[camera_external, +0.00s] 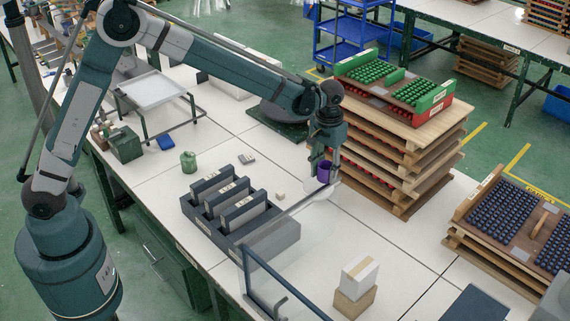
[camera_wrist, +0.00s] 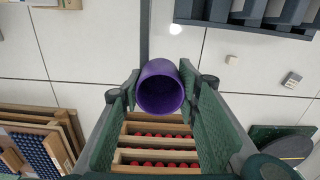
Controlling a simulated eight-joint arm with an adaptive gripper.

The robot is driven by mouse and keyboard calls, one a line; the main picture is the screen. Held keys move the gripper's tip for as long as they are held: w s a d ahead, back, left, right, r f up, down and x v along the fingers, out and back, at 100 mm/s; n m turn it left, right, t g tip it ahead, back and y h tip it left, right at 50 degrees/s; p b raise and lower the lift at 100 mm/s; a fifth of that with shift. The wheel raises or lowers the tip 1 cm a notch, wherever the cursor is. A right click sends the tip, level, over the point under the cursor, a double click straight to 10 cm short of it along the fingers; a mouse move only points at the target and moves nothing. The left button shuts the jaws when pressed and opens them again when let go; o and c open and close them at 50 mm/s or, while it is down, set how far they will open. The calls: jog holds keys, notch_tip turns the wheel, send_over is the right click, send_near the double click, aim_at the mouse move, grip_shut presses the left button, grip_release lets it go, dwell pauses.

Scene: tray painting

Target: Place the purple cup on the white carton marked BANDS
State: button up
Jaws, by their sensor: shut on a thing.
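The purple cup (camera_external: 324,173) is held above the white table beside the pallet stack. My gripper (camera_external: 321,166) is shut on it. In the wrist view the cup (camera_wrist: 160,90) sits between the two green finger pads of my gripper (camera_wrist: 160,88), its open mouth facing the camera. A white carton (camera_external: 362,268) with a tan stripe stands on a brown box near the front of the table, to the right of and nearer than the cup. I cannot read any marking on it. At the top left of the wrist view, part of a box shows, cut off by the edge.
A clear panel with a blue-grey frame (camera_external: 262,270) stands between the dark divided crate (camera_external: 205,225) and the carton. Stacked wooden trays (camera_external: 395,165) rise close beside my gripper. A green canister (camera_external: 188,161) stands farther left. White table around the carton is clear.

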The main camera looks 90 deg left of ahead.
jog(key=w+d+r+m, duration=0.1)
jog(key=w+d, duration=0.2)
jog(key=d, duration=0.7)
jog(key=w+d+r+m, duration=0.1)
jog(key=w+d, duration=0.3)
jog(key=d, duration=0.7)
jog(key=w+d+r+m, duration=0.1)
jog(key=w+d+m, duration=0.2)
jog(key=d, duration=0.8)
jog(key=shift+w, duration=0.3)
jog(key=shift+f, duration=0.1)
send_over(361, 266)
jog(key=shift+f, duration=3.1)
jog(key=shift+f, duration=0.1)
jog(key=shift+f+p, duration=0.35)
jog(key=shift+f, duration=1.4)
jog(key=shift+f, duration=0.15)
jog(key=o, duration=0.9)
